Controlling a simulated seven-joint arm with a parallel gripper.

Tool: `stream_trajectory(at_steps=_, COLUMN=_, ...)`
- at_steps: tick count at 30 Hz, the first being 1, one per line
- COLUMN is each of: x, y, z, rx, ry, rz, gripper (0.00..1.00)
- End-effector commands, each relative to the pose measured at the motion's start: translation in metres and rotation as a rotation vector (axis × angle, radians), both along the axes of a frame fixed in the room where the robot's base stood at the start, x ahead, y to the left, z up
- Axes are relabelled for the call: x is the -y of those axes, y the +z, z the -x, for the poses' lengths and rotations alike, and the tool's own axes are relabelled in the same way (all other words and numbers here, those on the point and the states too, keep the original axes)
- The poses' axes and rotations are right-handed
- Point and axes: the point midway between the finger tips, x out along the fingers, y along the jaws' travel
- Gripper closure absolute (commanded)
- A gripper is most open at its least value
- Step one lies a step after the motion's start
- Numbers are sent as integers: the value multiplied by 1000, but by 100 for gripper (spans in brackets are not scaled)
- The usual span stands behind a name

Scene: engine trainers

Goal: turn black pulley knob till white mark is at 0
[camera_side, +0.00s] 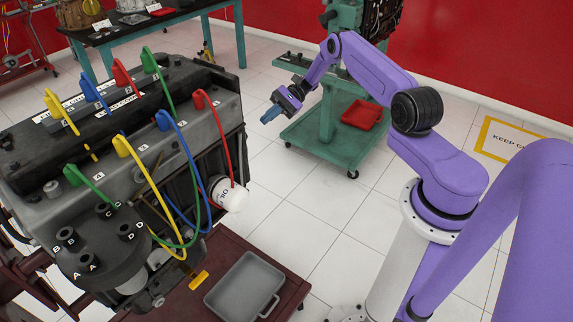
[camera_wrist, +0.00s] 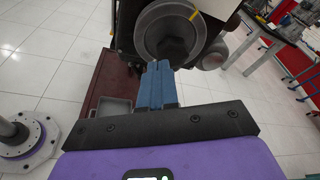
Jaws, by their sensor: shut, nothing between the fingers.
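The engine trainer (camera_side: 150,150) fills the left of the side view. Its pulley (camera_wrist: 150,35) shows at the top of the wrist view as a grey disc with a black knob (camera_wrist: 173,50) at its middle. A yellow mark (camera_wrist: 194,15) is at the disc's upper right edge. I cannot make out a white mark or a 0. My gripper (camera_wrist: 159,66) has its blue fingers together and empty, their tips overlapping the knob's lower edge in the picture; I cannot tell if they touch. In the side view my gripper (camera_side: 268,117) is right of the engine, and the pulley is hidden.
Coloured leads (camera_side: 180,150) loop over the engine's near side, by a white oil filter (camera_side: 229,194). A grey tray (camera_side: 245,285) lies on the dark red stand. A green stand (camera_side: 325,140) with a red tray (camera_side: 361,114) is behind my arm. Open tiled floor lies between.

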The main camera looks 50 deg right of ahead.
Motion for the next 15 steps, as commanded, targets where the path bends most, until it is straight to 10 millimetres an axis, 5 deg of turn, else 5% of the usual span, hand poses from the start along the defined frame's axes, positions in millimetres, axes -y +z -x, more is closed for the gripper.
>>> stream_trajectory(at_steps=15, x=-56, y=0, z=0, rx=0, ry=3, rz=-1, gripper=100)
